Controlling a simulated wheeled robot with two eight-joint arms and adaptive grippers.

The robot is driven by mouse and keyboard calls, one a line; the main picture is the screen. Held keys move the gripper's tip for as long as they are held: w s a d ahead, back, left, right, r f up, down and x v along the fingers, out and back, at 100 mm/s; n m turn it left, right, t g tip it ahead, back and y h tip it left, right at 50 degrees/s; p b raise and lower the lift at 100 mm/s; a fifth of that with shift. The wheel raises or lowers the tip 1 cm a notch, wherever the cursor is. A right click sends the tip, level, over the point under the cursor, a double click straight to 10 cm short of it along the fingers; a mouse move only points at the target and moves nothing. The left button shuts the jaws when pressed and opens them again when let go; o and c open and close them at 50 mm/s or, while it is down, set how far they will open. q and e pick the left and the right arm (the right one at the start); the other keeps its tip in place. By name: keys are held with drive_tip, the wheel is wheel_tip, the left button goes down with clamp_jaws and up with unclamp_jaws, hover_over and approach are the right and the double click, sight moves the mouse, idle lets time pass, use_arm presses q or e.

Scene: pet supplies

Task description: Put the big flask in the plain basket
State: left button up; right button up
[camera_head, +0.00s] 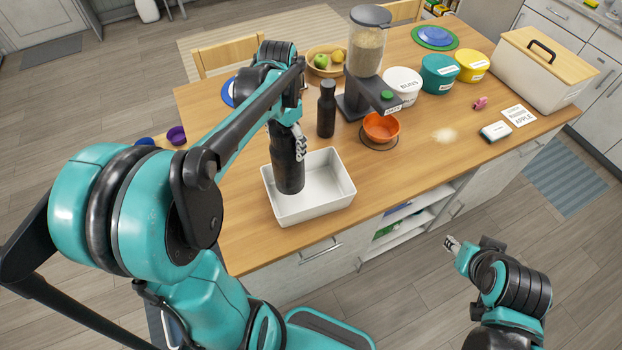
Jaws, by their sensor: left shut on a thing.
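The big dark flask (287,172) is upright in my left gripper (299,150), which is shut on its upper part. The flask's lower end is within the outline of the plain white basket (331,196), towards its left side. I cannot tell whether it touches the basket floor. A smaller dark flask (326,112) stands on the table just behind the basket. My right gripper (452,244) is low at the right, off the table's front edge, away from the flasks. Its finger opening is too small to judge.
An orange bowl (381,127) sits in front of a grain dispenser (367,55) right of the small flask. White, teal and yellow tubs and a lidded white bin (528,75) stand further right. A fruit bowl (325,63) is behind. The table front right of the basket is clear.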

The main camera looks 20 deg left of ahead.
use_arm(q)
wheel_tip(320, 180, down, 10)
drive_tip(key=shift+w+r+b, duration=0.1)
drive_tip(key=shift+b, duration=0.7)
drive_tip(key=o, duration=1.9)
